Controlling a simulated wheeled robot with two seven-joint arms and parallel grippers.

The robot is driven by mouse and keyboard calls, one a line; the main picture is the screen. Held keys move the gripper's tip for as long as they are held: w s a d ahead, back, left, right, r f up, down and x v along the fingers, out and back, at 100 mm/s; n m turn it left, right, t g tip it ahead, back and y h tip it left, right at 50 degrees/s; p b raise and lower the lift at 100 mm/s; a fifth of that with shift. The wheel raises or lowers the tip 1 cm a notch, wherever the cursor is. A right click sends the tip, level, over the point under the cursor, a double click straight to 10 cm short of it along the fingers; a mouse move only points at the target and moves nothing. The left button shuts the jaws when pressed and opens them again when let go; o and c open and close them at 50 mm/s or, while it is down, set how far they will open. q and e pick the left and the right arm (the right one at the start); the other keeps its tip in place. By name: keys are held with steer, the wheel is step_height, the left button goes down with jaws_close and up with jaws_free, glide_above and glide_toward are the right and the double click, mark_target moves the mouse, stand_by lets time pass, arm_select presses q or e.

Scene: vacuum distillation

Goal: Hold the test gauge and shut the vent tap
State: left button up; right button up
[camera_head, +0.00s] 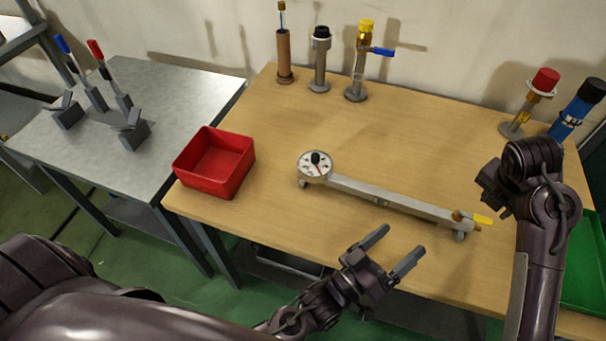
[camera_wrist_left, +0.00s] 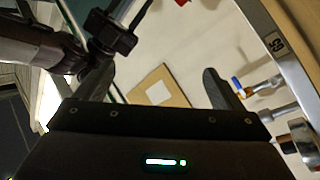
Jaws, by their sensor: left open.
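The test gauge (camera_head: 315,167), a round white dial with a red needle and a dark knob, sits at the left end of a grey bar (camera_head: 390,197) on the wooden table. At the bar's right end is a brass tap with a yellow lever (camera_head: 482,220), seemingly the vent tap. My left gripper (camera_head: 402,240) is open and empty at the table's front edge, below the bar and apart from it. My right gripper (camera_head: 490,186) is just above the yellow lever in the picture; its fingers are not clear, and I cannot tell whether it touches anything.
A red open bin (camera_head: 214,163) stands at the table's left. Several upright fittings line the back, one with a blue lever (camera_head: 383,51). A red-capped fitting (camera_head: 544,83) and a blue cylinder (camera_head: 575,112) stand back right. The table's middle behind the bar is clear.

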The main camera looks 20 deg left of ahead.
arm_select(q)
steer(key=w+a+r+n+t+y, duration=0.1)
steer(key=w+a+r+n+y, duration=0.1)
steer(key=w+a+n+y, duration=0.45)
steer(key=n+y, duration=0.3)
steer(key=n, duration=0.7)
glide_above(309, 180)
steer(key=s, duration=0.5)
steer(key=f, duration=0.1)
steer(key=shift+g+y, duration=0.35)
steer(key=shift+g, duration=0.05)
steer(key=f, duration=0.8)
steer(key=shift+a+f, duration=0.15)
steer(key=shift+a, duration=0.05)
steer(key=w, duration=0.7)
steer(key=shift+w+d+r, duration=0.15)
steer(key=shift+w+r, duration=0.05)
steer(key=c, duration=1.1)
